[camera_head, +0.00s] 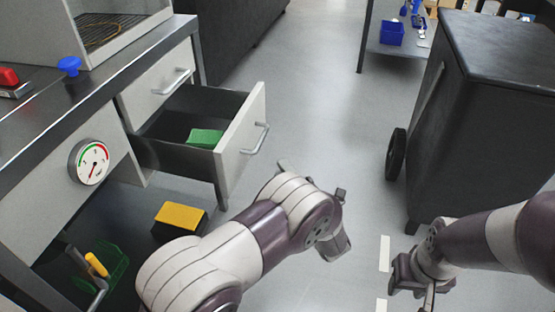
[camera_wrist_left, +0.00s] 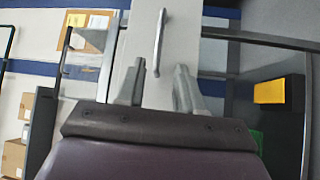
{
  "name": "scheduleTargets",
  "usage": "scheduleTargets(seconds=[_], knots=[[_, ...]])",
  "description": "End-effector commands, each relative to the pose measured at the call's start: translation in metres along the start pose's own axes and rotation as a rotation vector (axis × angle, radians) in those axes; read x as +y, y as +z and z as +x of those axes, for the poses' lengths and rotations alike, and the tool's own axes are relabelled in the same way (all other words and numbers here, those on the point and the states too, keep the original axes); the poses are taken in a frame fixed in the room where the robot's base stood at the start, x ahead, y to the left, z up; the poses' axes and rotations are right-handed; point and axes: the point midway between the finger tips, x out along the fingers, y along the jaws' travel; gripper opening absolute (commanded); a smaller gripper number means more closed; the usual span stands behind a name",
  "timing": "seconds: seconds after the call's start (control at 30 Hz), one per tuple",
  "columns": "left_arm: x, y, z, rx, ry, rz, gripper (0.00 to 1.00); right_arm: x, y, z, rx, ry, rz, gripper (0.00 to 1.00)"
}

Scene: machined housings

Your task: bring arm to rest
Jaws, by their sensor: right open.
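My left arm reaches in from the left in the head view, its wrist in front of the open drawer (camera_head: 241,146). My left gripper (camera_wrist_left: 158,82) shows open and empty in the left wrist view, its two fingers apart. A white drawer front with a bar handle (camera_wrist_left: 159,42) lies beyond the fingertips. In the head view, the left fingers are mostly hidden behind the wrist. My right gripper (camera_head: 413,279) is low at the right, open, with nothing seen in it.
The drawer holds a green block (camera_head: 205,138). A yellow-topped black box (camera_head: 181,217) and a green rack (camera_head: 108,270) are under the bench (camera_head: 120,62). A dark wheeled cabinet (camera_head: 490,120) stands at right. The floor (camera_head: 318,110) between is clear.

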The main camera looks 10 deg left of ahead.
Motion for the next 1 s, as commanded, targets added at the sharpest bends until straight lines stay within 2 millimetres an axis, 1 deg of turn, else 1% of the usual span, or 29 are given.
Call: scheduleTargets(seconds=[0.4, 0.47, 0.53, 0.57, 0.6, 0.63, 0.67, 0.7, 0.73, 0.77, 0.8, 0.87, 0.9, 0.97, 1.0], knots=[[0.000, 0.000, 0.000, 0.000, 0.000, 0.001, 0.36, 0.000, 0.000, 0.000, 0.000, 0.000, 0.000, 0.43], [-0.002, 0.001, 0.000, -0.005, -0.009, 0.030, 0.36, 0.000, 0.000, 0.000, 0.000, 0.000, 0.000, 0.43], [-0.020, 0.017, -0.002, -0.089, -0.087, 0.123, 0.36, 0.000, 0.000, 0.000, 0.000, 0.000, 0.000, 0.43], [-0.034, 0.026, -0.006, -0.165, -0.136, 0.192, 0.36, 0.000, 0.000, 0.000, 0.000, 0.000, 0.000, 0.43], [-0.057, 0.042, -0.018, -0.304, -0.210, 0.316, 0.36, 0.000, 0.000, 0.000, 0.000, 0.000, 0.000, 0.43], [-0.071, 0.054, -0.031, -0.439, -0.266, 0.423, 0.36, 0.000, 0.000, 0.000, 0.000, 0.000, 0.000, 0.43], [-0.082, 0.065, -0.045, -0.586, -0.317, 0.533, 0.36, 0.000, 0.000, 0.000, 0.000, 0.000, 0.000, 0.43], [-0.093, 0.068, -0.066, -0.788, -0.379, 0.688, 0.36, 0.000, 0.000, 0.000, 0.000, 0.000, 0.000, 0.43], [-0.098, 0.065, -0.081, -0.940, -0.414, 0.802, 0.36, 0.000, 0.000, 0.000, 0.000, 0.000, 0.000, 0.43], [-0.101, 0.054, -0.095, -1.083, -0.442, 0.910, 0.36, 0.000, 0.000, 0.000, 0.000, 0.000, 0.000, 0.43], [-0.101, 0.033, -0.113, -1.265, -0.471, 1.046, 0.36, 0.000, 0.000, 0.000, 0.000, 0.000, 0.000, 0.43], [-0.094, -0.011, -0.135, -1.501, -0.495, 1.223, 0.36, 0.000, 0.000, 0.000, 0.000, 0.000, 0.000, 0.43], [-0.089, -0.040, -0.144, -1.619, -0.506, 1.312, 0.36, 0.000, 0.000, 0.000, 0.000, 0.000, 0.000, 0.43], [-0.080, -0.081, -0.153, -1.751, -0.520, 1.415, 0.36, 0.000, 0.000, 0.000, 0.000, 0.000, 0.000, 0.43], [-0.074, -0.106, -0.158, -1.818, -0.530, 1.468, 0.36, 0.000, 0.000, 0.000, 0.000, 0.000, 0.000, 0.43]])
